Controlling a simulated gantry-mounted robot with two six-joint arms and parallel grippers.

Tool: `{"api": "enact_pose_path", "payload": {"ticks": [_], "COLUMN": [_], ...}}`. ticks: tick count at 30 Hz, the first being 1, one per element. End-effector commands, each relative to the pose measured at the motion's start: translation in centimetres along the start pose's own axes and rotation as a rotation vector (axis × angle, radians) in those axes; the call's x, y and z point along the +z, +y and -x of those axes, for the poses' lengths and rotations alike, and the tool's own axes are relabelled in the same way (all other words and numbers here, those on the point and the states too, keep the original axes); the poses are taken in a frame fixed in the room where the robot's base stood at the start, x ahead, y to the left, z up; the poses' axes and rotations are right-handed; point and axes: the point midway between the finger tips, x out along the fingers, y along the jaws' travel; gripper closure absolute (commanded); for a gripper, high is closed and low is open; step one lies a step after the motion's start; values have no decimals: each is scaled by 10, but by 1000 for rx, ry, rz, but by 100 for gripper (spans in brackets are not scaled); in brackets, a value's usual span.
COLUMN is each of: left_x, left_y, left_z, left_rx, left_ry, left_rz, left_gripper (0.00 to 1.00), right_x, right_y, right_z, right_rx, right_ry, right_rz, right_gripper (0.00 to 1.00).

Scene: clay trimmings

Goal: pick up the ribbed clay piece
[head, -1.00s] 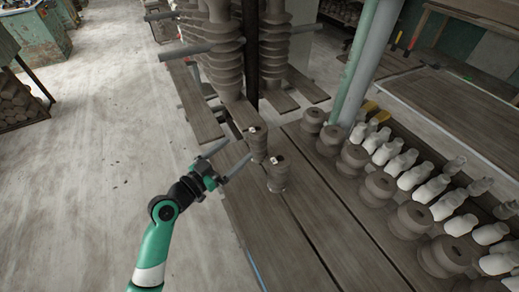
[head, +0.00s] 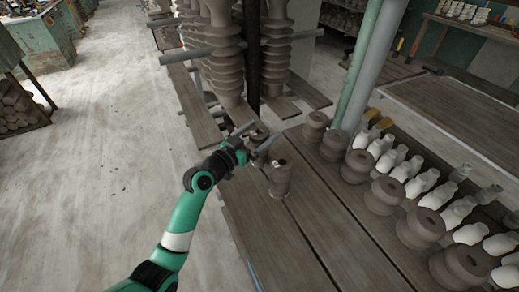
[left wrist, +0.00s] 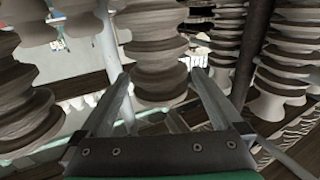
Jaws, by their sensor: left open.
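Two short ribbed clay pieces stand upright on the plank bench: a nearer one (head: 280,182) and one behind it (head: 256,131). I cannot tell which one is the task's piece. My left gripper (head: 265,134) is open, its fingers over the rear piece in the head view and partly hiding it. The nearer piece stands just right of and below the fingers. In the left wrist view the open fingers (left wrist: 163,78) frame a brown ribbed clay form (left wrist: 155,62); I cannot tell whether it is between them or beyond. My right gripper is not in view.
Tall ribbed clay stacks (head: 224,70) rise beyond the gripper, beside a dark post (head: 252,55). Brown clay rolls (head: 385,193) and white pieces (head: 430,180) line the bench's right side. Bare bench planks (head: 290,240) lie nearer the camera. Floor is clear at left.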

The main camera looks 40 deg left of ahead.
Motion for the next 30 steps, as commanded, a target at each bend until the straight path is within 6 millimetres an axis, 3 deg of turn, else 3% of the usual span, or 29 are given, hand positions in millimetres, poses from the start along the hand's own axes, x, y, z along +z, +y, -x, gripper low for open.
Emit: {"api": "enact_pose_path", "payload": {"ticks": [3, 19, 30], "left_x": [0, 0, -3], "left_y": [0, 0, 0], "left_z": [0, 1, 1], "left_rx": [0, 0, -1], "left_ry": [0, 0, 5], "left_rz": [0, 0, -1], "left_gripper": [2, 97, 100], "right_x": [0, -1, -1], "right_y": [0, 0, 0], "right_z": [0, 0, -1], "right_rx": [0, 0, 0], "right_ry": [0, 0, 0], "right_rz": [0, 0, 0], "right_gripper": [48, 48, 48]}}
